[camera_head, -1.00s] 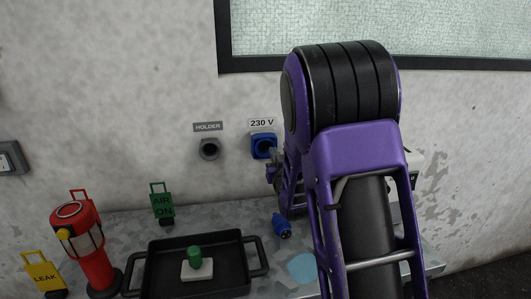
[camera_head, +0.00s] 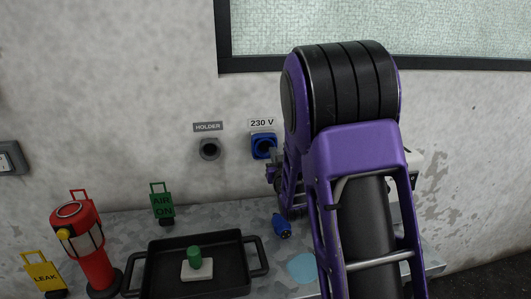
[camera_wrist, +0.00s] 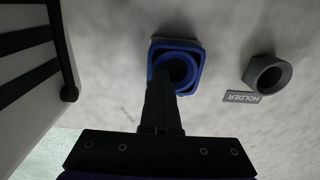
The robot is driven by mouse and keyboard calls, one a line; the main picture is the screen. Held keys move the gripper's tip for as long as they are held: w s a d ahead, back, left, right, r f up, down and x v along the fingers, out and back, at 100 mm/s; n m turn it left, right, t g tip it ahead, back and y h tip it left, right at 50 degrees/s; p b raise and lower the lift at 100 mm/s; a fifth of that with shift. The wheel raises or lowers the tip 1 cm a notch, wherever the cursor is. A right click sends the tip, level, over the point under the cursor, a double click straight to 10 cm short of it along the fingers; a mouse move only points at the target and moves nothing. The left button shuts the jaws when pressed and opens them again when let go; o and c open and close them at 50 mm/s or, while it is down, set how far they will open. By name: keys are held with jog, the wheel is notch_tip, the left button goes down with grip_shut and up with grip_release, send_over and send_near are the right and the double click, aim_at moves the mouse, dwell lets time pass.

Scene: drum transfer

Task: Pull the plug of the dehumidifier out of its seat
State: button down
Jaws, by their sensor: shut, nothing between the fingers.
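The blue 230 V socket (camera_head: 263,147) is on the wall under its label. It also shows in the wrist view (camera_wrist: 180,68), with a dark, empty-looking opening. A blue plug (camera_head: 281,226) lies on the grey bench below, apart from the socket. No cord on it can be made out. My gripper (camera_head: 270,163) is just below and in front of the socket, partly hidden by my arm. In the wrist view my gripper (camera_wrist: 163,95) is shut and empty, its fingertips overlapping the lower edge of the socket. Whether they touch it I cannot tell.
A grey holder (camera_head: 209,149) is on the wall left of the socket. On the bench (camera_head: 220,220) stand a black tray (camera_head: 150,257) with a green-knobbed block, a red lantern (camera_head: 90,245), and green and yellow tags. My arm hides the right side.

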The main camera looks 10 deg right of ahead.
grip_release()
dwell(0.3)
jog(key=shift+s, duration=0.1)
